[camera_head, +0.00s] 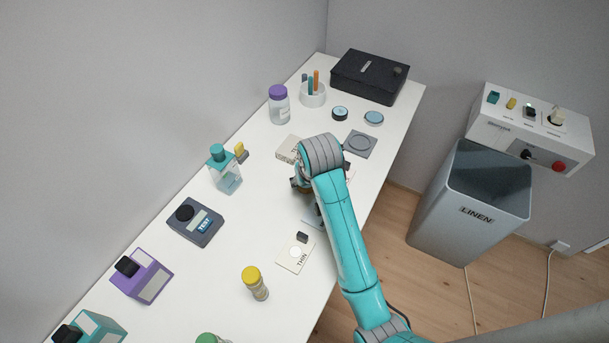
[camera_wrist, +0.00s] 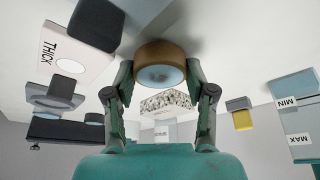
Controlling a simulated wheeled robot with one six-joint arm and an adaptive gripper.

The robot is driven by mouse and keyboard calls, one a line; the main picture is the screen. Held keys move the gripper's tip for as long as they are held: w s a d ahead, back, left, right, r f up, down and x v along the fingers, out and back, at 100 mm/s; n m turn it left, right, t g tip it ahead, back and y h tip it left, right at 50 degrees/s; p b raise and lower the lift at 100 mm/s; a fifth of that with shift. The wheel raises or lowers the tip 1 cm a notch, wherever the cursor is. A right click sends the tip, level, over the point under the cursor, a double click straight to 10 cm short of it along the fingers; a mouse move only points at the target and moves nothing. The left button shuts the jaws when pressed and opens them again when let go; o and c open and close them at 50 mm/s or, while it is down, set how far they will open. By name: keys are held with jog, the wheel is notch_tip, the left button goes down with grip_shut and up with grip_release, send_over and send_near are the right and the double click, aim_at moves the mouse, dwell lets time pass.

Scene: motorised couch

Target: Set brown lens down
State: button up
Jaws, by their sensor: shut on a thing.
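The brown lens (camera_wrist: 160,66), a short brown-rimmed cylinder with a pale bluish face, is between the two fingertips of my gripper (camera_wrist: 159,78) in the wrist view. My gripper is shut on it. The wrist view is upside down, with the white tabletop (camera_wrist: 210,22) along the top. The lens is close to the tabletop, with a dark shadow beside it; I cannot tell if they touch. In the head view my gripper (camera_head: 302,188) is low over the middle of the table, and my arm hides most of the lens.
A THICK card (camera_wrist: 68,55) with a dark block is close beside the lens. A THIN card (camera_head: 295,256), a yellow-capped bottle (camera_head: 256,284), a teal-capped bottle (camera_head: 226,172) and a grey ring pad (camera_head: 360,144) stand around. A black case (camera_head: 369,77) is at the far end.

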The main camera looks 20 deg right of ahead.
jog(key=shift+f, duration=0.15)
jog(key=o, duration=1.2)
